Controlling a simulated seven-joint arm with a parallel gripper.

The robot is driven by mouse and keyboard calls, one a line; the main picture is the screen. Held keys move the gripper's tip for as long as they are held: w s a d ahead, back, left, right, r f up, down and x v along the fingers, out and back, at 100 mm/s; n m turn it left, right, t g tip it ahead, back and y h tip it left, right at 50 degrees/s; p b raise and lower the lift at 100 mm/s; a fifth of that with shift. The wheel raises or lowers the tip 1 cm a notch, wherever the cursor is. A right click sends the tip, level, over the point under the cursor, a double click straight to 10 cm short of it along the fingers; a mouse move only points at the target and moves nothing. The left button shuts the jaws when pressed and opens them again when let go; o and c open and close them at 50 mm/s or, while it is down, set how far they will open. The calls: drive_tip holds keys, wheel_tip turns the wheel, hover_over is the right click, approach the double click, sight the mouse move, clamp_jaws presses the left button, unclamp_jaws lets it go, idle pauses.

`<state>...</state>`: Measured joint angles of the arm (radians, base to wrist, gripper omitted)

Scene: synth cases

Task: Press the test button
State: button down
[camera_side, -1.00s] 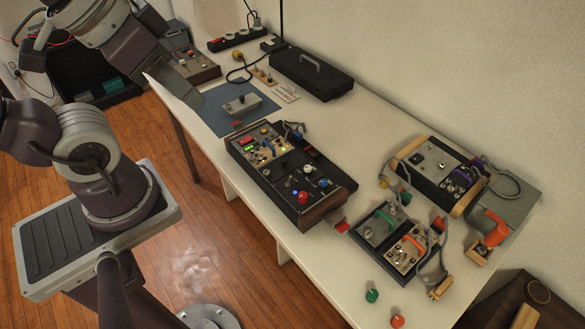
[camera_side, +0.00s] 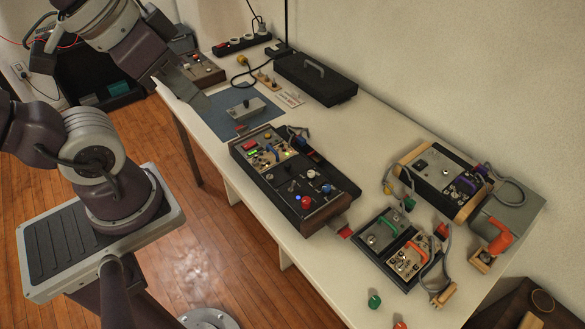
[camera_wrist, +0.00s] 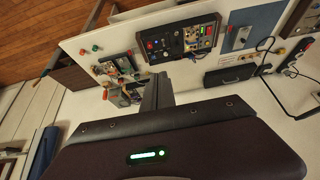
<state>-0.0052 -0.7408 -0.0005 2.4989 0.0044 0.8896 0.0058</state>
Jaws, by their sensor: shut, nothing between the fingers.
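A dark console (camera_side: 262,172) stands on the table in the middle of the side view, with a red button (camera_side: 306,201), a blue button (camera_side: 297,199) and several knobs and switches. A small grey box (camera_side: 247,107) with a dark knob lies on a blue mat (camera_side: 212,119). No test label is readable, so I cannot tell which control is the test button. My gripper (camera_side: 203,103) is shut and empty, left of the mat's grey box and apart from the console. In the wrist view my gripper (camera_wrist: 157,92) points toward the table; the console (camera_wrist: 148,45) shows beyond it.
A black case (camera_side: 316,82) lies at the table's back. More panels with cables and an orange-handled item (camera_side: 500,243) crowd the right end. A green cap (camera_side: 374,301) stands near the front edge. The table in front of the black case is partly clear.

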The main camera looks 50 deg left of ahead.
drive_tip(key=w+a+f+m+y, duration=0.25)
drive_tip(key=w+a, duration=0.45)
drive_tip(key=w, duration=0.4)
drive_tip(key=m+t+h, duration=0.2)
drive_tip(key=m+t, duration=0.2)
drive_tip(key=m, duration=0.1)
hover_over(268, 136)
wheel_tip(268, 136, down, 20)
drive_tip(key=shift+s+a+f, duration=0.2)
drive_tip(key=shift+s+f, duration=0.05)
drive_tip(key=shift+s, duration=0.2)
drive_tip(key=shift+y, duration=0.25)
drive_tip(key=shift+f, duration=4.4)
drive_tip(key=shift+f, duration=0.15)
drive_tip(key=shift+f, duration=0.25)
